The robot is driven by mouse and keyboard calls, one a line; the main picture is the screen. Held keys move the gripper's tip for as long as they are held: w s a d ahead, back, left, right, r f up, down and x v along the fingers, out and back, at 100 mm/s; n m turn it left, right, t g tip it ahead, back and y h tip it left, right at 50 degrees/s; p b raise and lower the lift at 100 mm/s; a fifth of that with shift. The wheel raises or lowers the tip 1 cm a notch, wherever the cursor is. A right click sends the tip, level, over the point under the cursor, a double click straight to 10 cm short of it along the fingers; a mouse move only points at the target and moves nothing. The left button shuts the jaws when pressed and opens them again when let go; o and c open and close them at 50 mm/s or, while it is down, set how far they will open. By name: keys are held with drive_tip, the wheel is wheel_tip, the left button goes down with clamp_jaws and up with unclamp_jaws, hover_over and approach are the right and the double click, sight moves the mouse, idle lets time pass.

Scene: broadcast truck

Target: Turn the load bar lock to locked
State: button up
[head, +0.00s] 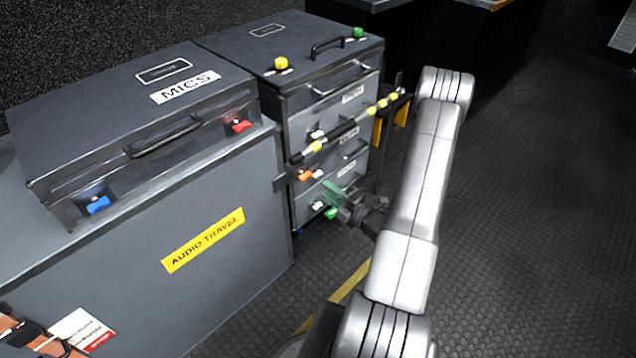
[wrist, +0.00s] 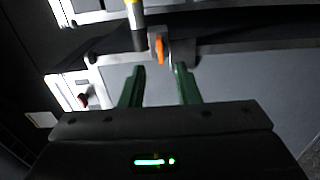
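The load bar (head: 345,130), black with yellow bands, runs across the front of the drawer case in the head view. Its near end also shows in the wrist view (wrist: 136,18). A small orange lever, seemingly the load bar lock (head: 305,175), sits just below that near end. In the wrist view the orange lever (wrist: 160,50) stands upright on a pale mount. My gripper (wrist: 159,84) is open with two green fingers and nothing between them. The lever lies beyond the fingertips, roughly centred between them, apart from both. In the head view my gripper (head: 338,194) is below and right of the lever.
The drawer case (head: 310,85) stands behind the bar, with several latches on its front. The MICS case (head: 125,105) rests on the AUDIO TRAVEL case (head: 225,270) at left. A yellow bracket (head: 402,112) is at the bar's far end. Open floor (head: 530,210) lies right.

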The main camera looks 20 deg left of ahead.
sight(310, 177)
drive_tip(key=v, duration=0.5)
drive_tip(key=shift+s+d, duration=0.2)
drive_tip(key=shift+d, duration=0.1)
drive_tip(key=x, duration=1.4)
drive_tip(key=shift+b, duration=0.3)
drive_tip(key=shift+d, duration=0.1)
